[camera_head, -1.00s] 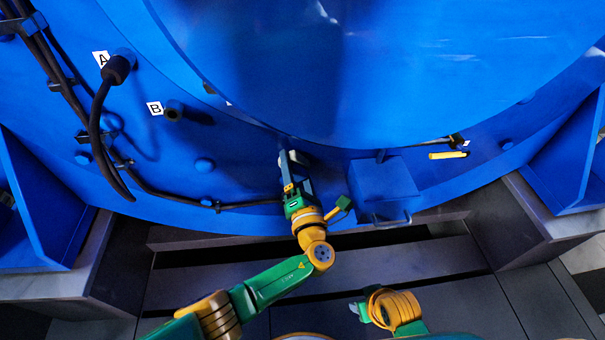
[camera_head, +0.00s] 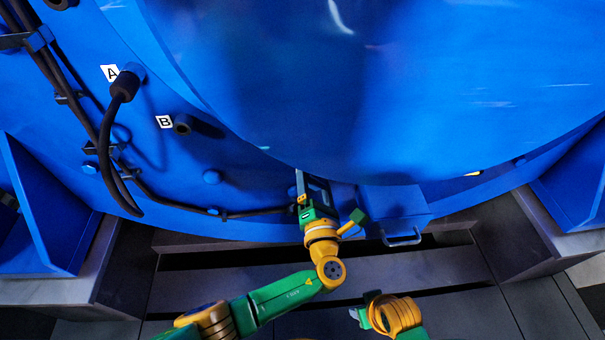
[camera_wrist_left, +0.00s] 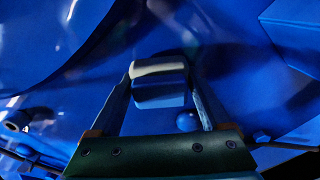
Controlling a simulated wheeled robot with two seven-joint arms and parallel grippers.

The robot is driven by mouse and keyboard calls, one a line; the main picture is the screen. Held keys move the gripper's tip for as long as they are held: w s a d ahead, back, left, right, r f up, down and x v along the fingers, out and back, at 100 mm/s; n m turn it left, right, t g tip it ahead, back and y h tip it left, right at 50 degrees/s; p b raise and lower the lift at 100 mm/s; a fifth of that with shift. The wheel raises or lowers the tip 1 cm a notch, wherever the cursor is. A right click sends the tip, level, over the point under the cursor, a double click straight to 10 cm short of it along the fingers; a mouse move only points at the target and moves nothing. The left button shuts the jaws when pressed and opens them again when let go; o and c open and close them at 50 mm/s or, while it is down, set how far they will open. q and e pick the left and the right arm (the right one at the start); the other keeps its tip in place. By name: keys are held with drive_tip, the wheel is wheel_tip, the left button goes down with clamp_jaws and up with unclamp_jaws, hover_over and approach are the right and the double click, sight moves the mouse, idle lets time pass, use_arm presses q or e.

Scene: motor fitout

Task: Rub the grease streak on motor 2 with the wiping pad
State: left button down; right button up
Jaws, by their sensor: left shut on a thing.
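My left gripper (camera_head: 314,188) is at the lower edge of the big blue motor (camera_head: 400,90), its fingertips partly hidden behind the curved housing in the head view. In the left wrist view it is shut on the wiping pad (camera_wrist_left: 160,92), a small block with a pale upper band and a dark blue lower face. The pad is before the blue motor surface; I cannot tell if it touches it. I cannot pick out the grease streak with certainty. My right gripper (camera_head: 360,316) is low in the head view, away from the motor; its jaws are unclear.
A thick black cable (camera_head: 107,145) runs from the socket by label A (camera_head: 110,73). A stub sits by label B (camera_head: 164,122). A blue box with a handle (camera_head: 403,238) is right of my left gripper. A dark slatted floor (camera_head: 430,268) lies below.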

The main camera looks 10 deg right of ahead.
use_arm(q)
drive_tip(key=shift+s+d+r+p, duration=0.3)
drive_tip(key=shift+s+d+p, duration=0.1)
drive_tip(key=shift+p, duration=0.2)
drive_tip(key=shift+a+f+p, duration=0.15)
drive_tip(key=shift+a+p, duration=0.2)
drive_tip(key=shift+a, duration=0.05)
drive_tip(key=shift+a+f, duration=0.2)
drive_tip(key=shift+a, duration=0.6)
drive_tip(key=a+p, duration=0.2)
drive_tip(key=a, duration=0.2)
drive_tip(key=shift+w+a+f, duration=0.1)
drive_tip(key=shift+a, duration=0.05)
